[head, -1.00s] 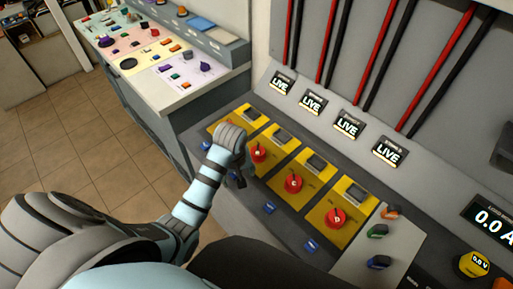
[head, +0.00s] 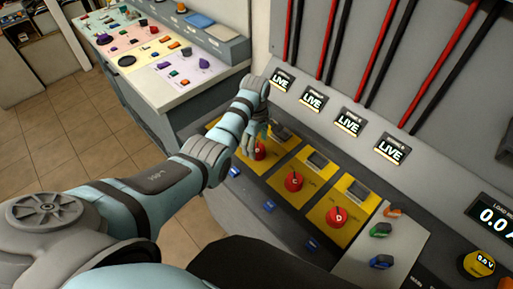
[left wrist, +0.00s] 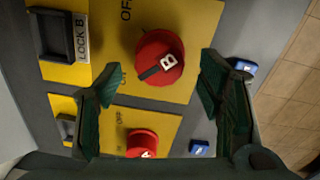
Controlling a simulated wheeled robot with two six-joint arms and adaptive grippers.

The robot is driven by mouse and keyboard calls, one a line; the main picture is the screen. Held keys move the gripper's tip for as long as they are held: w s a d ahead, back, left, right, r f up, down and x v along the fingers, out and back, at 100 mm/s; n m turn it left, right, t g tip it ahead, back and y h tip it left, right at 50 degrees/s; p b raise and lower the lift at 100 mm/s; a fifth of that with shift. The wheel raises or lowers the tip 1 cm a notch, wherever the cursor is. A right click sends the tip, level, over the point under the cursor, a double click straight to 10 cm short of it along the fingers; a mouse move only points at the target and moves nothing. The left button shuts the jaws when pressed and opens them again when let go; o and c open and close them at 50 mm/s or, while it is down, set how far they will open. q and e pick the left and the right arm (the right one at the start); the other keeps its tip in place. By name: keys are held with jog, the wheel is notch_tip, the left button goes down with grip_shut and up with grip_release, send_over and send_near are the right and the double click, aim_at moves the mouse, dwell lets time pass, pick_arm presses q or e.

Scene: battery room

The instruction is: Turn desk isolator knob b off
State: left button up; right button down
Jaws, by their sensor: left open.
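Knob b (left wrist: 159,57) is a red round knob with a white B and a dark pointer mark, on a yellow plate (left wrist: 190,20) with an OFF label. In the head view the red knob (head: 259,151) shows just below my left gripper (head: 252,141), partly covered by it. In the left wrist view my left gripper (left wrist: 157,88) is open, with one green-padded finger on each side, and the knob appears between and slightly beyond them. I see no clear contact. My right gripper is not in view.
Another red knob (left wrist: 142,142) sits close by on the adjoining yellow plate. Red knobs (head: 294,181) and (head: 337,216) are in the same row. A lock B block (left wrist: 62,38) and blue parts (left wrist: 243,66) flank the knob. Several LIVE displays (head: 312,99) are above.

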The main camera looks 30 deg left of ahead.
pick_arm(q)
notch_tip(320, 180, down, 2)
jog(key=shift+f, duration=0.15)
jog(key=c, duration=1.1)
jog(key=shift+c, duration=0.2)
